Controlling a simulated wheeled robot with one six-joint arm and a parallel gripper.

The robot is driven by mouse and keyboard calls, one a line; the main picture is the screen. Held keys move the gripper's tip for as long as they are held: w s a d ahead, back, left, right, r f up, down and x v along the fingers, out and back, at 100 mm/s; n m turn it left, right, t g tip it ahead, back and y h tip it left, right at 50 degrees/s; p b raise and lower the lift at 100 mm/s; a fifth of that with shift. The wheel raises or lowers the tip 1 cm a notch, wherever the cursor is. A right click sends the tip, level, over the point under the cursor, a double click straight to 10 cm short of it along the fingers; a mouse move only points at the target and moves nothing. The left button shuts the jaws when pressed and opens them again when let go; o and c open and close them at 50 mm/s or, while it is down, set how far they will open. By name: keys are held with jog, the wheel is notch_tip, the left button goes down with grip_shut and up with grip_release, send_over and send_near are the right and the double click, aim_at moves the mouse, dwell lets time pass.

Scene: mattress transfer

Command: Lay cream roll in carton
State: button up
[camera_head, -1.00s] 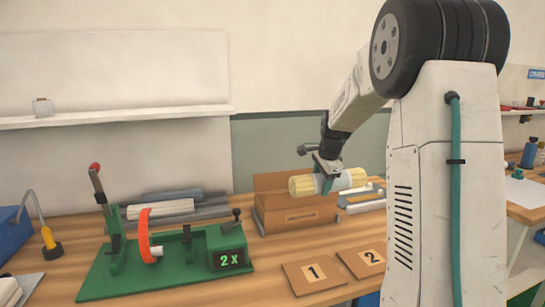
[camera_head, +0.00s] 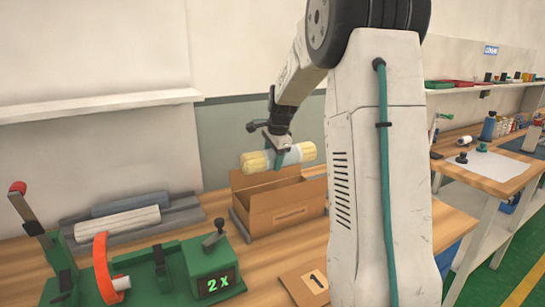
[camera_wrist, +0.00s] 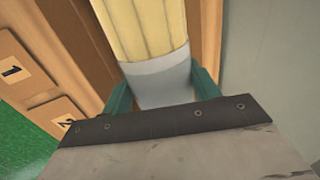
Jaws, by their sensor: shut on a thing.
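The cream roll (camera_head: 256,162), ribbed and pale yellow with a pale band around its middle, hangs level above the open carton. My gripper (camera_head: 278,158) is shut on it at the band. In the wrist view the roll (camera_wrist: 150,30) runs up from between the green fingers of my gripper (camera_wrist: 163,92). The brown cardboard carton (camera_head: 290,213) stands on the bench below the roll, its back flap raised. The roll is apart from the carton in the head view. The inside of the carton is mostly hidden.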

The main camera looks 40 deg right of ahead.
jog(key=shift+a, duration=0.15)
jog(key=shift+f, duration=0.2)
notch_tip(320, 180, down, 9)
jog(key=shift+r, duration=0.2)
dwell(0.4)
jog(key=shift+f, duration=5.05)
